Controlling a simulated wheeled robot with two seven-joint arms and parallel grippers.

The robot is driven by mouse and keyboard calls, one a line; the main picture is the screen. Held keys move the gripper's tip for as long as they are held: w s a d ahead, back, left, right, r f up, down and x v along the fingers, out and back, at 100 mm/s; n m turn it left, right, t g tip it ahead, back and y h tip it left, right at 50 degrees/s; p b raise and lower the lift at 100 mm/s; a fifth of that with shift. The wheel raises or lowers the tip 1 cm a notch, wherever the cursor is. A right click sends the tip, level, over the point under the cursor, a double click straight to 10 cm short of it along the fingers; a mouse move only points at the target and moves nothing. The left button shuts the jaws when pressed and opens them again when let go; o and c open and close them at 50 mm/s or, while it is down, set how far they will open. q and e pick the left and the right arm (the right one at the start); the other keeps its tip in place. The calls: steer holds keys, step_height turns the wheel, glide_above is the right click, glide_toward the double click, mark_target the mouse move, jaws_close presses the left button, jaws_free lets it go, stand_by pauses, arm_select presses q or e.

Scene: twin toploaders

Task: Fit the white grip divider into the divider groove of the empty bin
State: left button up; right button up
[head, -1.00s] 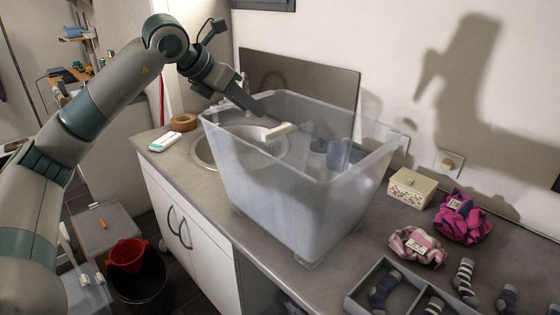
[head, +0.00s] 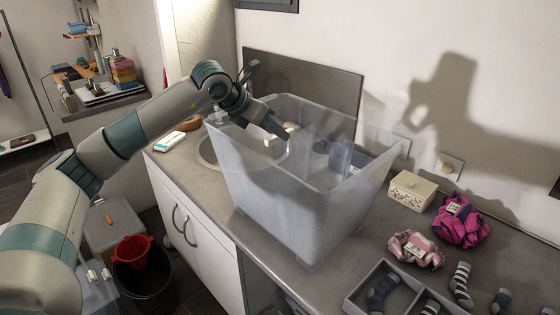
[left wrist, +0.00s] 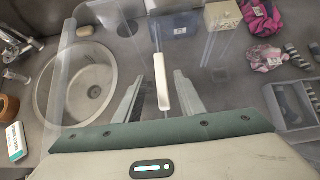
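The white grip (head: 272,142) of the divider shows near the left rim of the translucent bin (head: 300,215) on the counter. In the left wrist view the grip (left wrist: 161,85) is a narrow white bar. The divider's clear panel is hard to tell from the bin walls. My left gripper (head: 277,131) reaches over the bin's left rim, at the grip. In the left wrist view its fingers (left wrist: 160,98) stand apart on both sides of the bar, with visible gaps. The groove cannot be made out. My right gripper is not in view.
A dark blue item (head: 340,156) shows through the bin; I cannot tell whether it is inside. A sink (left wrist: 88,85) lies left of the bin. A cream box (head: 411,190), scrunchies (head: 460,222), socks (head: 461,283) and a grey tray (head: 352,295) occupy the right side.

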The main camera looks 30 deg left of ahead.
arm_select(q)
steer(key=shift+x, duration=1)
steer(key=shift+w+d+f+p, duration=0.2)
steer(key=shift+w+f+p, duration=0.3)
steer(key=shift+p, duration=0.55)
steer(key=p+x, duration=0.1)
steer(key=x, duration=0.1)
steer(key=shift+w+d+f+p, duration=0.15)
steer(key=shift+d+f+p, duration=0.05)
steer(key=shift+f+p, duration=0.15)
steer(key=shift+w+f, duration=0.25)
steer(key=shift+f, duration=0.15)
jaws_close()
